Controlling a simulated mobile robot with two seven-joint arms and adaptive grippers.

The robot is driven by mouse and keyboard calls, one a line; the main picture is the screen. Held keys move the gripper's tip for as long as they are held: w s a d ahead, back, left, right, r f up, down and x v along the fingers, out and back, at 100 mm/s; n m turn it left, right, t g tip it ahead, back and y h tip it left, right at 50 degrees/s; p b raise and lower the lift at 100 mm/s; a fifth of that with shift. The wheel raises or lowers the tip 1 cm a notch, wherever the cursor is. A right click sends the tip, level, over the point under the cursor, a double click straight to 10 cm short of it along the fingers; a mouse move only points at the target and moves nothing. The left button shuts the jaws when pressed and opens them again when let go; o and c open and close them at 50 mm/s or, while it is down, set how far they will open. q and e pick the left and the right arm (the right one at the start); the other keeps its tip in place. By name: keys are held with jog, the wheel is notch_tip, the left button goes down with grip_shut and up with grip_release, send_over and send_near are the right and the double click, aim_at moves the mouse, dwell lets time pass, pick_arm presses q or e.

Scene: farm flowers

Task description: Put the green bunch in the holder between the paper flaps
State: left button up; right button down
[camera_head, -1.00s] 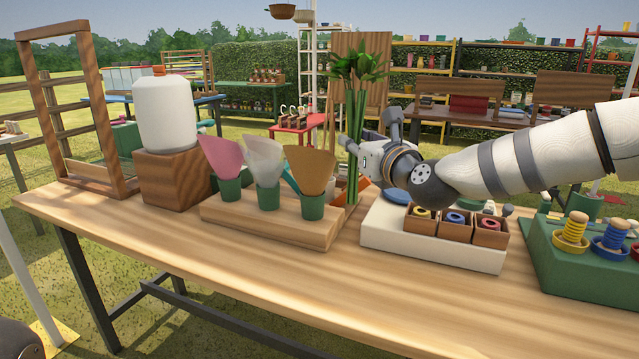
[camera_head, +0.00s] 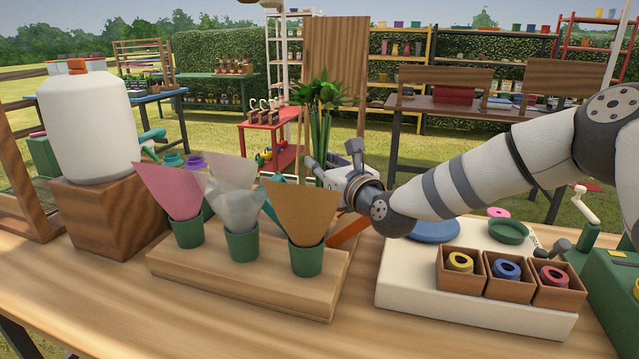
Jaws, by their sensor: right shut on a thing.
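The green bunch (camera_head: 321,105) has leafy tops and long stems and stands about upright behind the paper flaps. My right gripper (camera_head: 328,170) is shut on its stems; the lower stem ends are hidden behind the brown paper. Three green holders stand in a row on a wooden stand (camera_head: 240,283). The left holder (camera_head: 189,232) has pink paper (camera_head: 170,188), the middle holder (camera_head: 241,246) has whitish paper (camera_head: 232,200), and the right holder (camera_head: 306,260) has brown paper (camera_head: 302,212). My left gripper is out of view.
A white jug (camera_head: 88,125) on a wooden block (camera_head: 115,215) stands at the left. A white tray (camera_head: 400,285) with spool boxes is at the right, beside a green unit (camera_head: 612,285). The table front (camera_head: 230,335) is clear.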

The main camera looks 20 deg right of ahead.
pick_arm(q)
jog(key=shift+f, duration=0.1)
pick_arm(e)
jog(key=shift+f, duration=1.45)
jog(key=shift+w+f, duration=0.1)
jog(key=c, duration=1.5)
grip_release()
jog(key=shift+o, duration=0.2)
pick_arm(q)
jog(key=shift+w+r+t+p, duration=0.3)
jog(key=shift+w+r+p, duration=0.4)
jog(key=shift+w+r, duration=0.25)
pick_arm(e)
jog(key=s+d, duration=0.2)
jog(key=s, duration=0.9)
jog(key=shift+s, duration=0.4)
jog(key=shift+d, duration=0.1)
